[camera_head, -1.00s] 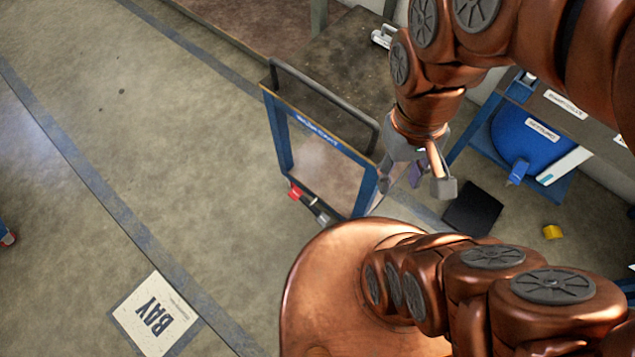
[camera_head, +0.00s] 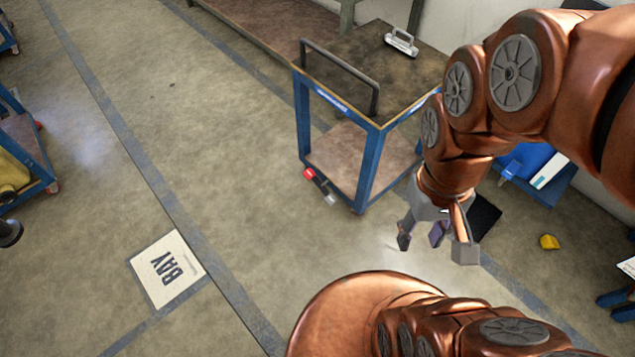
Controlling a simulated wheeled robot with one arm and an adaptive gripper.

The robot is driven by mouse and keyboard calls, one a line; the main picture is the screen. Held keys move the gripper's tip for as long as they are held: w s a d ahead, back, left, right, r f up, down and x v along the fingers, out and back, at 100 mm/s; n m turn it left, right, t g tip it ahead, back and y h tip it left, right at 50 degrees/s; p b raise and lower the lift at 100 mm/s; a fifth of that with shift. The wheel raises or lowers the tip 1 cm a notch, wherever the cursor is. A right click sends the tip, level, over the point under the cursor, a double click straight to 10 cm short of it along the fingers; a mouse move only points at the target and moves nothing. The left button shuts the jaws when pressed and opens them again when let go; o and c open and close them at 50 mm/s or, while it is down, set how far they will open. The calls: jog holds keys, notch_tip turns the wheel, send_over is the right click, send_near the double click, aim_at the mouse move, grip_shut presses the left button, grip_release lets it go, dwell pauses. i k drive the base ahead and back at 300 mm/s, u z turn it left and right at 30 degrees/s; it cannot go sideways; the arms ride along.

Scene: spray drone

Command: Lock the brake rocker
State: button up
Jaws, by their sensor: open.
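A blue-framed cart (camera_head: 367,170) with a dark top and a brown lower shelf stands at the upper middle. A small rocker (camera_head: 318,184) sticks out low at its left front side, near the floor. Its one end is red and its other end is grey. I cannot tell whether it is locked. The cart's right side is partly hidden by my arm.
A grey handled object (camera_head: 401,42) lies on the cart top. A black mat (camera_head: 484,212) and a yellow block (camera_head: 548,242) lie on the floor at right. Another cart (camera_head: 25,140) is at the left edge. The floor around the BAY sign (camera_head: 167,268) is clear.

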aim_at(331, 200)
jog(key=u, duration=0.15)
jog(key=i, duration=0.8)
jog(key=z, duration=0.05)
jog(key=k, duration=0.4)
jog(key=z, duration=0.6)
jog(key=k, duration=0.95)
jog(key=u, duration=0.1)
jog(key=i, duration=0.45)
jog(key=u, duration=1)
jog(key=i, duration=0.7)
jog(key=u, duration=0.2)
